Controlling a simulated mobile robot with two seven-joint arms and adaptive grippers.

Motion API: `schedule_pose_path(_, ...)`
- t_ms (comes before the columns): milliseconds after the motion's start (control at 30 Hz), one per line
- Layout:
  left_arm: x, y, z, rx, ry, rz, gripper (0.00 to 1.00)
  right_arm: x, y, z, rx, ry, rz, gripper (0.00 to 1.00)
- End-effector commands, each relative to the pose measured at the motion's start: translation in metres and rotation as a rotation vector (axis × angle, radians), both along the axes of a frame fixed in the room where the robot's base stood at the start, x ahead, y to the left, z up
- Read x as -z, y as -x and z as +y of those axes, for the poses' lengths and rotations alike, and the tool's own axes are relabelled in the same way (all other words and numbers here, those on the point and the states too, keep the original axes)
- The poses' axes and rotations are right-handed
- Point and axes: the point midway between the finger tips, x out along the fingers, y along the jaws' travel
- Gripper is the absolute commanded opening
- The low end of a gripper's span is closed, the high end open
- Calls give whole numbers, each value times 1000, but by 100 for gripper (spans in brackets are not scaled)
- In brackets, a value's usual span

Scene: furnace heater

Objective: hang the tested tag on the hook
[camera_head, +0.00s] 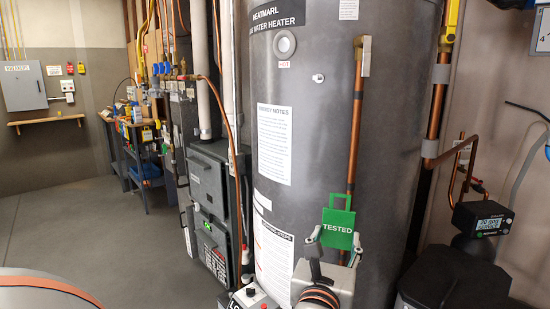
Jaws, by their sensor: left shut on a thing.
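The green tag (338,228), marked TESTED, has a loop-shaped handle at its top. It is upright in front of the water heater (390,150), low and right of the tank's middle. My left gripper (336,240) reaches up from the bottom of the view, its fingers on either side of the tag, shut on it. A small white fitting (318,78) high on the heater's front looks like the hook; it is well above the tag and apart from it. My right gripper is not in view.
A vertical copper pipe (355,130) runs down the tank's front just above the tag. Another copper pipe (437,100) and a dark device with a lit display (482,219) are on the right. Grey boxes (210,190) stand left of the tank. The floor (90,220) at left is clear.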

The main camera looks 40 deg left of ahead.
Motion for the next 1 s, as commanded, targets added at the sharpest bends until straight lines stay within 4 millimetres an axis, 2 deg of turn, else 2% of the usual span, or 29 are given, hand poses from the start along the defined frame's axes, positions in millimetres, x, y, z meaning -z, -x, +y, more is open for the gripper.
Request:
schedule_pose_path(33,-50,-5,14,33,-12,-32,30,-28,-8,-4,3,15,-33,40)
schedule_pose_path(233,-106,-26,47,170,-12,-13,30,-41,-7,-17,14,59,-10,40)
schedule_pose_path(500,-183,-37,96,338,-11,2,30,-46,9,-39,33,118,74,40)
schedule_pose_path(700,-229,-35,124,460,-6,11,30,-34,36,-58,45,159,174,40)
schedule_pose_path(800,-245,-32,130,504,-3,12,30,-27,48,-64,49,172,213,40)
schedule_pose_path(1000,-259,-28,135,547,0,9,30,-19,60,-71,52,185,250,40)
